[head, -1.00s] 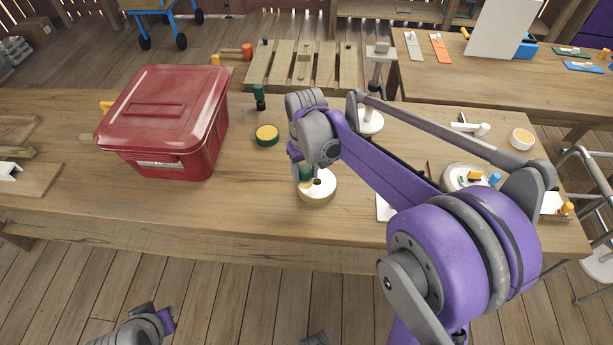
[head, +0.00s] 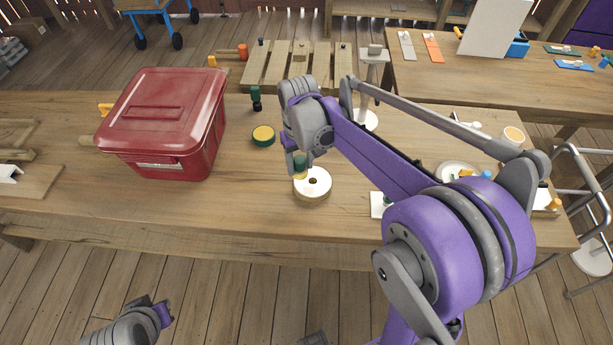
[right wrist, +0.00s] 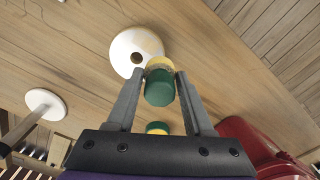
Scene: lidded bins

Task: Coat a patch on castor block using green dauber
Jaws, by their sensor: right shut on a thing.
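The castor block (head: 316,185) is a round wooden block with a white top and a dark centre hole. It lies on the bench; its white top also shows in the right wrist view (right wrist: 127,48), with a pale yellowish area on the side near the dauber. My right gripper (head: 299,160) is shut on the green dauber (right wrist: 160,88), a green cylinder with a yellow end. That end (head: 300,174) is at the block's left edge in the head view; I cannot tell whether it touches. My left gripper is not visible; only part of my left arm shows.
A round green pad (head: 263,136) with a yellow top lies behind the block. A dark green-handled tool (head: 256,98) stands farther back. A red lidded bin (head: 165,122) stands left. A white plate (head: 457,169) and white bowl (head: 513,137) are right. The bench front is clear.

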